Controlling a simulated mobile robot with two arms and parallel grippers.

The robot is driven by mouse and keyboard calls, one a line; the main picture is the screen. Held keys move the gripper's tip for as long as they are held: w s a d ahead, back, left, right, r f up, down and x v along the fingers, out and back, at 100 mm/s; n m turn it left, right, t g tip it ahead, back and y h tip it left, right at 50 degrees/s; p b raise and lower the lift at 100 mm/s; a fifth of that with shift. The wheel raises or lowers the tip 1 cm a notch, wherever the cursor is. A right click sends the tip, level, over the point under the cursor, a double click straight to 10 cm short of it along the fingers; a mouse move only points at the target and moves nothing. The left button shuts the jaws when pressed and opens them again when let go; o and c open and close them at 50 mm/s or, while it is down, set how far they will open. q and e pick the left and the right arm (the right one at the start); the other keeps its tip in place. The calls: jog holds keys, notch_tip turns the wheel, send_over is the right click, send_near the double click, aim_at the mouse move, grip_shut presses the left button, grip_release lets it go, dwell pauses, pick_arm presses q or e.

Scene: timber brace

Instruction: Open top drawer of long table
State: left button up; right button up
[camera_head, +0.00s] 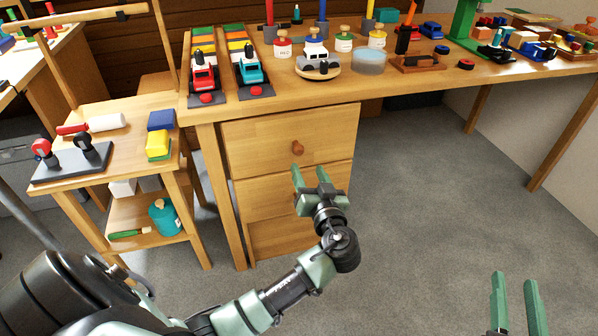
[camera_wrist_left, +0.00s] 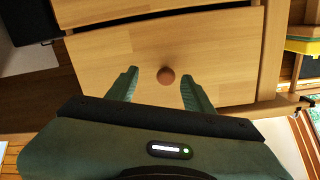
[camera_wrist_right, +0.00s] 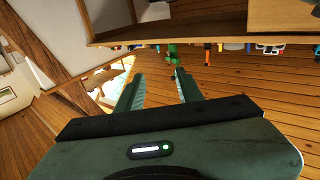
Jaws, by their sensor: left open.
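The long table (camera_head: 440,82) has a stack of drawers under its left end. The top drawer (camera_head: 250,142) looks shut and has a round brown wooden knob (camera_head: 297,147). My left gripper (camera_head: 310,172) is open and empty in front of the drawers, just below the knob in the head view. In the left wrist view the knob (camera_wrist_left: 166,76) shows between and beyond the fingertips of my left gripper (camera_wrist_left: 158,84), apart from them. My right gripper (camera_head: 515,280) is open and empty over the floor at the lower right, away from the drawers.
Toy trucks (camera_head: 204,78), pegs and other toys cover the tabletop. A small wooden shelf cart (camera_head: 115,172) with blocks and a black tool stand (camera_head: 72,162) is left of the drawers. The grey floor (camera_head: 430,190) right of the drawers is clear.

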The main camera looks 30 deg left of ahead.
aim_at(300, 153)
pick_arm(q)
jog(key=shift+a+r+n+y, duration=0.4)
jog(key=shift+a+r+n, duration=0.1)
jog(key=shift+r, duration=0.35)
jog(key=b+x, duration=0.1)
jog(key=x, duration=0.6)
jog(key=shift+d, duration=0.1)
grip_shut()
pick_arm(e)
notch_tip(300, 153, up, 7)
jog(key=s+t+y, duration=0.1)
jog(key=t, duration=0.2)
jog(key=shift+s+a+f+t, duration=0.2)
jog(key=shift+s+t, duration=0.1)
pick_arm(q)
jog(key=shift+f, duration=0.1)
